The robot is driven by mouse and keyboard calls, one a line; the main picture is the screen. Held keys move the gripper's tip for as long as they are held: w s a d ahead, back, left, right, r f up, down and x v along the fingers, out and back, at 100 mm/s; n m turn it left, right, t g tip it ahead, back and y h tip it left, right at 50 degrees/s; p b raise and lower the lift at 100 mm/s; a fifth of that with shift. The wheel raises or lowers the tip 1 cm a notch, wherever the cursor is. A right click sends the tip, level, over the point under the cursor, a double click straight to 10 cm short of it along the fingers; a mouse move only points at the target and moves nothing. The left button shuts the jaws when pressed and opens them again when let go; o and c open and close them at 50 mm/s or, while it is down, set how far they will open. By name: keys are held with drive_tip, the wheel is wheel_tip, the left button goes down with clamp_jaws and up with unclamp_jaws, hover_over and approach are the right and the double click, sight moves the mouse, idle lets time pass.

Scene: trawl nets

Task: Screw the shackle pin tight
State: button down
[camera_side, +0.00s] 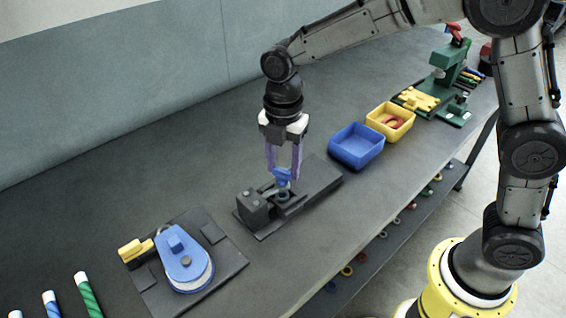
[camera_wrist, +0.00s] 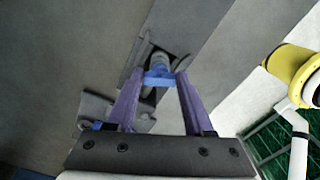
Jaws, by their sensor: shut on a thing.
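My gripper (camera_side: 284,172) points down with its two purple fingers shut on a small blue piece (camera_side: 283,177), which looks like the head of the shackle pin. In the wrist view the fingertips (camera_wrist: 161,78) close on the blue piece (camera_wrist: 158,82) from both sides. Below it a grey cylindrical part (camera_wrist: 158,60) sits in the dark fixture. The fixture is a dark grey plate (camera_side: 322,178) with a block (camera_side: 252,205) at its left end. The shackle body and how deep the pin sits are hard to make out.
A blue tray (camera_side: 357,157) and a yellow tray (camera_side: 405,113) with a red ring inside stand right of the fixture. A green press (camera_side: 450,70) is at the far right. A blue pulley block (camera_side: 183,262) on a dark plate lies front left. The table behind the fixture is clear.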

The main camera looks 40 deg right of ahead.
drive_tip(key=m, duration=0.7)
drive_tip(key=shift+s, duration=0.15)
drive_tip(key=m, duration=0.6)
drive_tip(key=shift+s, duration=0.1)
drive_tip(key=m, duration=0.6)
drive_tip(key=shift+a+r+m, duration=0.1)
drive_tip(key=shift+a+m, duration=0.05)
drive_tip(key=shift+m, duration=0.25)
drive_tip(key=m, duration=0.6)
drive_tip(key=shift+a, duration=0.1)
drive_tip(key=m, duration=0.6)
drive_tip(key=shift+a+r+m, duration=0.1)
drive_tip(key=shift+a+m, duration=0.05)
drive_tip(key=shift+m, duration=0.15)
drive_tip(key=m, duration=0.7)
drive_tip(key=shift+w, duration=0.2)
drive_tip(key=m, duration=0.6)
drive_tip(key=shift+w+m, duration=0.15)
drive_tip(key=shift+m, duration=0.15)
drive_tip(key=m, duration=0.6)
drive_tip(key=shift+w, duration=0.1)
drive_tip(key=shift+r+m, duration=0.1)
drive_tip(key=shift+m, duration=0.2)
